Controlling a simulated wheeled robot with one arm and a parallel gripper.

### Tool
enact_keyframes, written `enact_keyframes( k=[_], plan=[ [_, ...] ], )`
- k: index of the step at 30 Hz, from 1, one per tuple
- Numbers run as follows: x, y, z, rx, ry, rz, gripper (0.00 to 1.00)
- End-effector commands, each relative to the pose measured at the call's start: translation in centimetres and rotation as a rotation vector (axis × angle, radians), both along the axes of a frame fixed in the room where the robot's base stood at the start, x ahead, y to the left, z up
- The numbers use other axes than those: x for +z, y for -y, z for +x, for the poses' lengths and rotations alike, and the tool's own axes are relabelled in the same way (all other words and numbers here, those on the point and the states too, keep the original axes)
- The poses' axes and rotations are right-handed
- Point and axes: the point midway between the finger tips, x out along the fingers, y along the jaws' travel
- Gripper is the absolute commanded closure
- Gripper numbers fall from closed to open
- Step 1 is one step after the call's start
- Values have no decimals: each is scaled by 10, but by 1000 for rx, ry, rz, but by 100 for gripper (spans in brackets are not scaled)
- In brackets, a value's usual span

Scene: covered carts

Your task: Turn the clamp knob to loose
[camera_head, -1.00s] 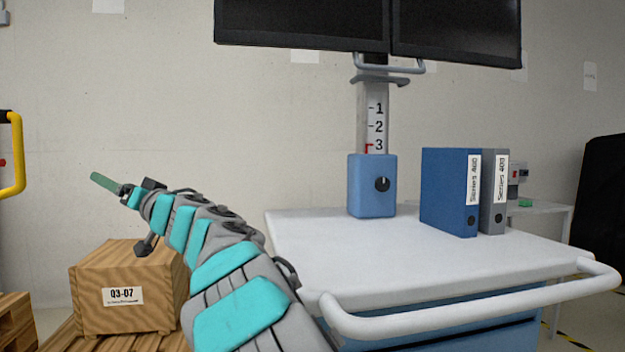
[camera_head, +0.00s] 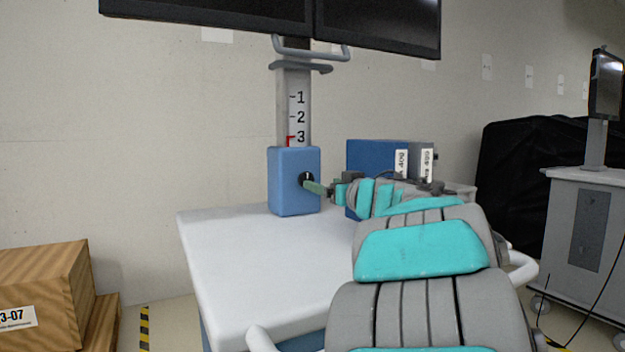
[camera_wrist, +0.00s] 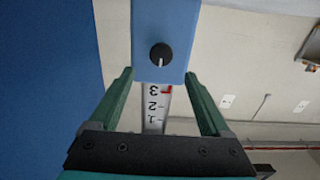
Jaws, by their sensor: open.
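The clamp knob (camera_wrist: 160,54) is a round black dial with a white pointer line on the face of a blue clamp box (camera_head: 291,182). In the head view the knob (camera_head: 305,178) is partly covered by my gripper's green fingertip. The box is on a grey column with a 1-2-3 scale (camera_head: 298,117) and a red marker near 3. In the wrist view my gripper (camera_wrist: 158,88) has its two green fingers spread apart, with the knob between their lines and beyond the tips. The fingers hold nothing.
Blue and grey binders (camera_head: 367,162) stand right of the box, partly behind my arm. The white cart top (camera_head: 250,260) is bare at the front left. Monitors (camera_head: 375,25) hang above. Wooden crates (camera_head: 45,290) stand at the left, another cart (camera_head: 590,235) at the right.

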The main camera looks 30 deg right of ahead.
Motion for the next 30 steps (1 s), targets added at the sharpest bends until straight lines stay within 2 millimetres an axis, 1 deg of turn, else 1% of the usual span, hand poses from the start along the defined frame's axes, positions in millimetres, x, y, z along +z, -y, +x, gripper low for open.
enact_keyframes(
  k=[5,12,16,21,27,28,30],
  plan=[
    [0,-2,18,5,0,0,19],
    [-1,-3,52,3,-1,1,19],
    [0,-4,67,4,0,0,19],
    [0,-5,75,4,1,1,19],
    [0,-4,75,3,1,1,19],
    [0,-4,75,3,1,1,21],
    [0,-4,75,3,1,1,29]
  ],
)
